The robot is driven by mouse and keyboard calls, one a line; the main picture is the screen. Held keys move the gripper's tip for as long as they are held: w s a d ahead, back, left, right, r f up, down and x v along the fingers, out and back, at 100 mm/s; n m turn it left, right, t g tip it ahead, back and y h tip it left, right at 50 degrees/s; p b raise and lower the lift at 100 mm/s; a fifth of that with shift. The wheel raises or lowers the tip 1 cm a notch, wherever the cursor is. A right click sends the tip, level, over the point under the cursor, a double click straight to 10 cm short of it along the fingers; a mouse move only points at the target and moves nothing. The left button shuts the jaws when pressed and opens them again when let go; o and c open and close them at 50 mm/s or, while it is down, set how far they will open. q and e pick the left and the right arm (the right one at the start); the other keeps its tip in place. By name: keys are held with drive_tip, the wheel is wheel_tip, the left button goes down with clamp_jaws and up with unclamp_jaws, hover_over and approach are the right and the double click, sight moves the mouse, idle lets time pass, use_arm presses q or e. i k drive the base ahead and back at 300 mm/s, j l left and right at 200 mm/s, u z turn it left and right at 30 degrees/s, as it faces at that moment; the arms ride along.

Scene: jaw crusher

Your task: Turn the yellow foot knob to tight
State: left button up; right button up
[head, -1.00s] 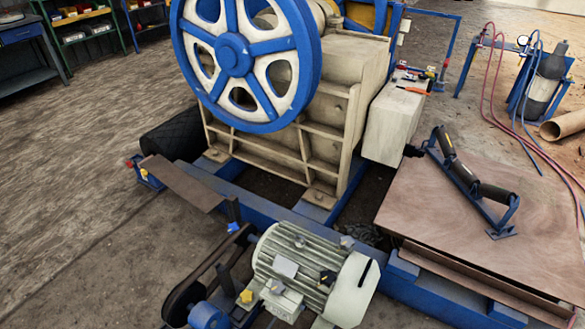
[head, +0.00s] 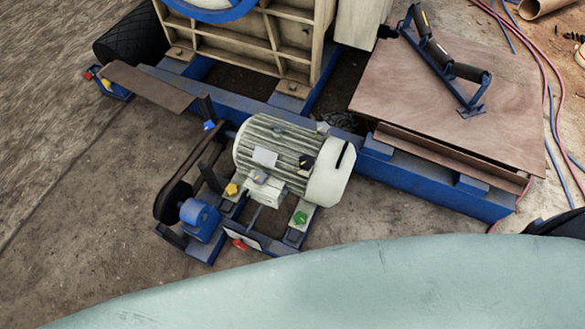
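The yellow foot knob (head: 231,189) sits at the left front foot of the pale ribbed electric motor (head: 290,160), in the middle of the head view. A green knob (head: 300,218) is on the motor's near right foot rail. A blue knob (head: 209,125) is by the far left corner. A red knob (head: 240,244) is low at the front of the blue motor base. The yellow knob is small here, and I cannot tell how tight it is. Neither of my grippers is in view.
A belt drive with a blue housing (head: 200,218) stands left of the motor. The crusher's blue frame (head: 410,178) runs behind it, with a brown board (head: 460,100) at the right. My pale green body covers the bottom. Bare floor is open at the left.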

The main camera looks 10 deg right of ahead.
sight(232, 189)
drive_tip(key=j+z, duration=0.5)
drive_tip(key=k+j+z, duration=0.1)
drive_tip(key=j+z, duration=0.25)
drive_tip(key=z, duration=0.15)
